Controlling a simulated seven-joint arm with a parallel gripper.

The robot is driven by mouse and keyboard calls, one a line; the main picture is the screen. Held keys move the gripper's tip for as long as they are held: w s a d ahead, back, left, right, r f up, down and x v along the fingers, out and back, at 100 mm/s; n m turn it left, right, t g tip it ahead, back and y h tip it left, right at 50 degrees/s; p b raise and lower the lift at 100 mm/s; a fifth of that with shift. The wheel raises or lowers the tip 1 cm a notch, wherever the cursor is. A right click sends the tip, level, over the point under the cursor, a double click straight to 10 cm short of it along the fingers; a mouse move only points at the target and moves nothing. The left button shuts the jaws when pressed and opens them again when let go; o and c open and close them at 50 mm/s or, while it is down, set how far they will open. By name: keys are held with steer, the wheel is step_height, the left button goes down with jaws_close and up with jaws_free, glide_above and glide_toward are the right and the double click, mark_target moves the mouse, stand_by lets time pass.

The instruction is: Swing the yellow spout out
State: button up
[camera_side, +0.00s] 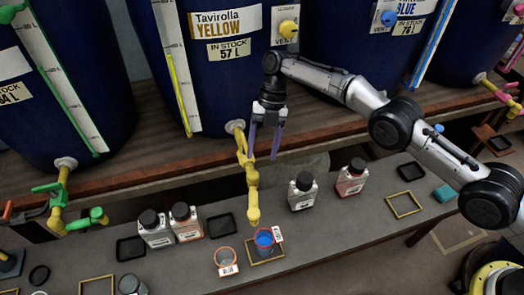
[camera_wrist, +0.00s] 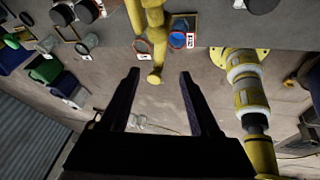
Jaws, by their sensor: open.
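The yellow spout (camera_side: 252,188) hangs from the tap of the vat labelled Yellow (camera_side: 220,60), its end pointing down at the bench. It also shows in the wrist view (camera_wrist: 152,38), its lower end appearing between my fingers. My gripper (camera_side: 263,158) is open and empty, pointing down beside the spout's upper part; it also shows in the wrist view (camera_wrist: 160,74). Whether a finger touches the spout, I cannot tell. A cup with blue contents (camera_side: 265,238) stands on a yellow-framed pad just below and right of the spout's end.
A clear cup (camera_side: 226,260) stands left of the blue one. Black-capped bottles (camera_side: 155,230) stand left, and two more, white (camera_side: 302,192) and red (camera_side: 351,178), stand right. The wooden ledge (camera_side: 190,165) runs behind the spout. An empty yellow frame (camera_side: 404,204) lies right.

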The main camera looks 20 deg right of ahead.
steer(key=shift+s+a, duration=0.1)
steer(key=shift+a, duration=0.15)
steer(key=c, duration=0.4)
steer(key=a+m, duration=0.1)
steer(key=m, duration=0.1)
steer(key=s+a+m, duration=0.1)
steer(key=m, duration=0.1)
steer(key=s+a+m+t, duration=0.1)
steer(key=a, duration=0.1)
steer(key=shift+f+m, duration=0.3)
steer(key=shift+m, duration=0.1)
jaws_close()
steer(key=m+t, duration=0.2)
steer(key=m, duration=0.6)
glide_above(253, 203)
steer(key=a, duration=0.2)
steer(key=shift+f+m+t, duration=0.5)
steer(key=shift+f+m, duration=0.4)
steer(key=shift+m, duration=0.3)
step_height(253, 203, down, 9)
steer(key=shift+s+y, duration=0.35)
steer(key=shift+y, duration=0.05)
steer(key=shift+d+f, duration=0.1)
steer(key=shift+d, duration=0.05)
